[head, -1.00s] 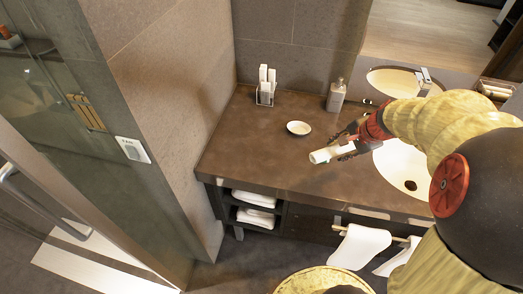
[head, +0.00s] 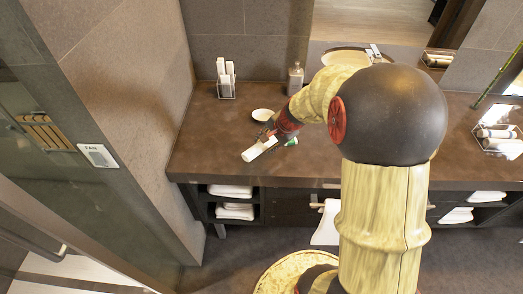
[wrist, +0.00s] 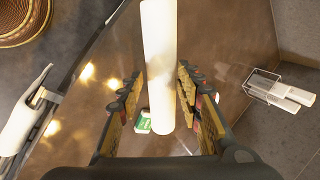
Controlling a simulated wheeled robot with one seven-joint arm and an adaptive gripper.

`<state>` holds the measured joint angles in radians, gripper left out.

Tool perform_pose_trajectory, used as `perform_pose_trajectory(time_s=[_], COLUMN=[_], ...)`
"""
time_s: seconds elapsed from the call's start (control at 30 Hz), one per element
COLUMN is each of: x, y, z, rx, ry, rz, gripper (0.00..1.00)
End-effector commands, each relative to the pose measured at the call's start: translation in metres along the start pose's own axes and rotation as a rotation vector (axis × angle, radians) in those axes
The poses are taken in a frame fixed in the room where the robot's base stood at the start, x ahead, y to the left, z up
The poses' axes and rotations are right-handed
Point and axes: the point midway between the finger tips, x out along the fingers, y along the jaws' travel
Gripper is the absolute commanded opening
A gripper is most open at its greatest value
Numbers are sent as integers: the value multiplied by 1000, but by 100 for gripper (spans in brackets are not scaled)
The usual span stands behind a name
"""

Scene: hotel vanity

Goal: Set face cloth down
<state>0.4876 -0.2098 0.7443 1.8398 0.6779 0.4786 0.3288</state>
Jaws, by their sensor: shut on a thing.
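The face cloth is a white roll (head: 259,149) over the brown counter (head: 205,150), left of the basin. My gripper (head: 274,138) is shut on one end of it, and the other end points toward the front left. In the wrist view the roll (wrist: 160,55) runs up the picture from between the two fingers (wrist: 160,92). The roll lies close to the counter, but I cannot tell whether it touches. My arm hides much of the basin in the head view.
A small green and white item (wrist: 143,121) is near the fingers. A white dish (head: 263,115), soap bottle (head: 295,78) and wire rack of white rolls (head: 226,90) stand behind. A tray (head: 500,145) is at right, and a towel (head: 325,224) hangs in front. The counter's left part is clear.

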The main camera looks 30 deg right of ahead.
Motion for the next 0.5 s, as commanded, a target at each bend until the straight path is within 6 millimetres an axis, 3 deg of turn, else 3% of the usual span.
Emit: perform_pose_trajectory(time_s=[0.1,0.5], x=[26,60], y=[-3,-7], z=[-2,-6], rx=[0,0], ry=[-1,0], rz=[2,2], gripper=[15,15])
